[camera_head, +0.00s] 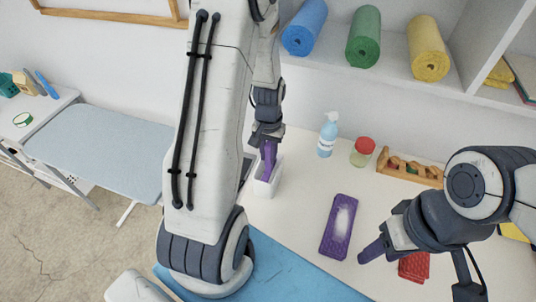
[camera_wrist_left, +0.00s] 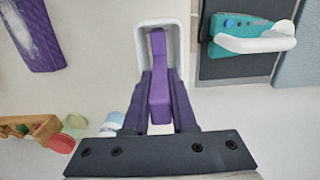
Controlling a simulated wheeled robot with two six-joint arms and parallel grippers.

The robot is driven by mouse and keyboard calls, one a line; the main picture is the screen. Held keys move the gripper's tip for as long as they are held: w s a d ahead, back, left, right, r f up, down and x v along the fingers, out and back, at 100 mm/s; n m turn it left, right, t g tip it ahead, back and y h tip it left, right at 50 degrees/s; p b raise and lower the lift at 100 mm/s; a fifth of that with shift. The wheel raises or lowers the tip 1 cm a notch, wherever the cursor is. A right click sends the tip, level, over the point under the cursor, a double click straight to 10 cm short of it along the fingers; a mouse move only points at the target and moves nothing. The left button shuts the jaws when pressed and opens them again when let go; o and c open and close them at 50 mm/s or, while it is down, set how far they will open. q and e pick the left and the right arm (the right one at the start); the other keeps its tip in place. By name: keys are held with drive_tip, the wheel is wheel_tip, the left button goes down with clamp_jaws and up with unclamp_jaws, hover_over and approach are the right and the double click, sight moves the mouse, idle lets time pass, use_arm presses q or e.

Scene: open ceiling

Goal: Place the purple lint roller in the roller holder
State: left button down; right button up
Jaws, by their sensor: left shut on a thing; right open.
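The purple lint roller (camera_wrist_left: 158,85) is between the purple fingers of my left gripper (camera_wrist_left: 160,128), which is shut on it. In the left wrist view its far end lies within the outline of the white roller holder (camera_wrist_left: 139,42); I cannot tell how deep it sits. In the head view the left gripper (camera_head: 268,145) is directly above the holder (camera_head: 264,187), which stands on the white table. The roller and the purple fingers blend together there. My right gripper (camera_head: 374,250) is open and empty over the table's right part, its fingers partly overlapping in view.
A purple pad with a white patch (camera_head: 333,240) lies right of the holder. A blue bottle (camera_head: 327,138), a red-lidded jar (camera_head: 362,155) and a wooden rack (camera_head: 410,173) stand behind. A teal and white iron (camera_wrist_left: 250,38) is beside the holder. A red item (camera_head: 413,266) lies near my right gripper.

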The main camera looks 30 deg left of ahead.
use_arm(q)
drive_tip(key=shift+f, duration=0.55)
drive_tip(key=shift+f, duration=0.25)
drive_tip(key=c, duration=0.7)
unclamp_jaws()
drive_tip(key=shift+r, duration=0.1)
